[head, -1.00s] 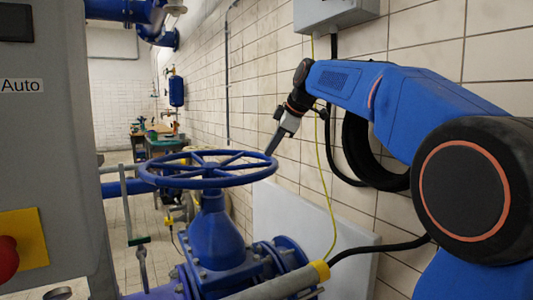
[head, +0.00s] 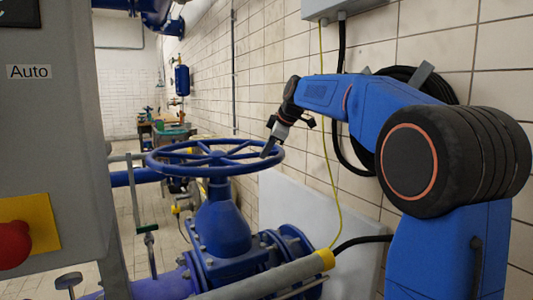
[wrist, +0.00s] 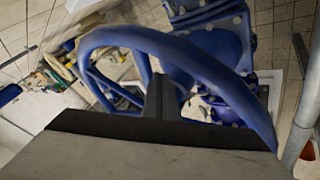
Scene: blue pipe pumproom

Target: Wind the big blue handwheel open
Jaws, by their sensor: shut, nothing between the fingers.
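The big blue handwheel (head: 162,169) lies roughly level on top of a blue valve body (head: 220,225) in the head view. Its rim and spokes show clearly. My gripper (head: 267,152) reaches down from the upper right to the wheel's right side, its tip overlapping the rim area. In the wrist view the curved rim (wrist: 205,62) arches around the dark fingers of my gripper (wrist: 160,85), which look shut and empty. The fingertips appear inside the rim's outline. I cannot tell whether they touch the rim or a spoke.
A grey cabinet (head: 60,120) with a red button (head: 12,243) stands close on the left. A tiled wall (head: 290,60) runs along the right, with a yellow-green cable (head: 325,130) and a white panel (head: 310,210). A grey pipe (head: 265,285) crosses low in front.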

